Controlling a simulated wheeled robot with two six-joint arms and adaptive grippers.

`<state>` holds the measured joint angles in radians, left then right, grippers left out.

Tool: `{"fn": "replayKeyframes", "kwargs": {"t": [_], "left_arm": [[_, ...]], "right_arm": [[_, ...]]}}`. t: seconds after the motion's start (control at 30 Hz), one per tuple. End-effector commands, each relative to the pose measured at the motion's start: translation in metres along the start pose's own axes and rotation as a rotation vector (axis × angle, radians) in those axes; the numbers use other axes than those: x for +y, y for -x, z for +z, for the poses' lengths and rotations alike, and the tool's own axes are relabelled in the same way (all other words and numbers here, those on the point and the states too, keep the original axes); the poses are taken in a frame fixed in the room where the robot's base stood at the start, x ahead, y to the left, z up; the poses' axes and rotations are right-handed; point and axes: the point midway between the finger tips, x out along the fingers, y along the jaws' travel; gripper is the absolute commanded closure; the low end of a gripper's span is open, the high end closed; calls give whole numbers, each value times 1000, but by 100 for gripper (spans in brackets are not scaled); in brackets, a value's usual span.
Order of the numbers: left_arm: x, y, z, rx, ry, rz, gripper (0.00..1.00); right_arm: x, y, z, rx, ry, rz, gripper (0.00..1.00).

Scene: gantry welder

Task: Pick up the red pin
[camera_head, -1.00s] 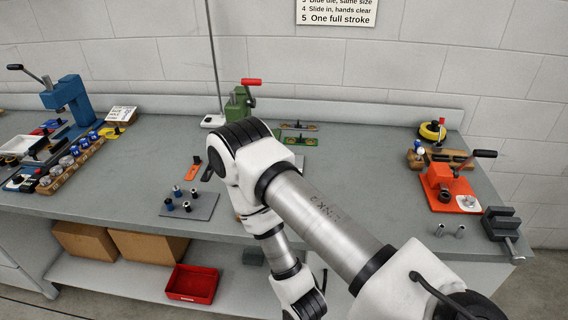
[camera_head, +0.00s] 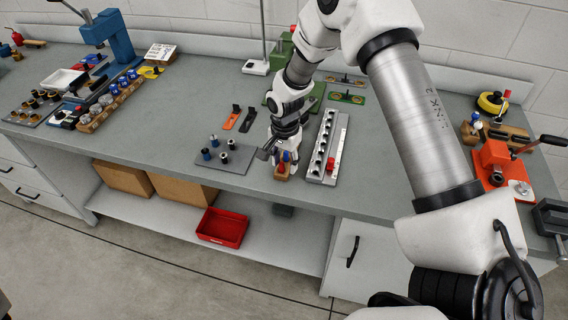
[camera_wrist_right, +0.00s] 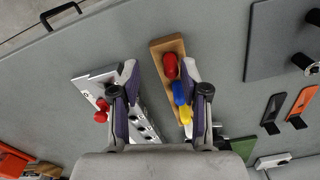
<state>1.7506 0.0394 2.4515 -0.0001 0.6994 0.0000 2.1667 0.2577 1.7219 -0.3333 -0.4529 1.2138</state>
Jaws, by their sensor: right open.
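A red pin (camera_wrist_right: 170,66) stands in a small wooden block (camera_wrist_right: 160,46), in line with a blue pin (camera_wrist_right: 180,93) and a yellow pin (camera_wrist_right: 270,116). The block (camera_head: 281,175) lies near the bench's front edge in the head view. My right gripper (camera_wrist_right: 160,70) is open and empty above it. In the wrist view the red pin shows between the fingertips, closer to the right finger. I cannot tell the height gap. In the head view the right gripper (camera_head: 283,150) partly covers the pins. My left gripper is not in view.
A grey slotted rail (camera_head: 324,145) with a red knob (camera_head: 331,163) lies just right of the block. A dark plate (camera_head: 226,163) with several small pegs lies to the left. An orange piece (camera_head: 231,121) and a black piece (camera_head: 248,121) lie behind that plate.

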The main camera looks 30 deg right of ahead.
Motion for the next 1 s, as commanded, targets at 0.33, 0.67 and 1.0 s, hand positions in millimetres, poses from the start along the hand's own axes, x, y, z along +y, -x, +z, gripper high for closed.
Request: {"fn": "replayKeyframes", "kwargs": {"t": [0.33,0.67,1.0], "left_arm": [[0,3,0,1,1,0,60],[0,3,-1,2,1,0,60],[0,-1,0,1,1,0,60]], "right_arm": [[-1,-18,-1,1,0,-2,62],[0,-18,-1,1,1,-1,100],[-1,-12,-1,2,1,-3,100]]}}
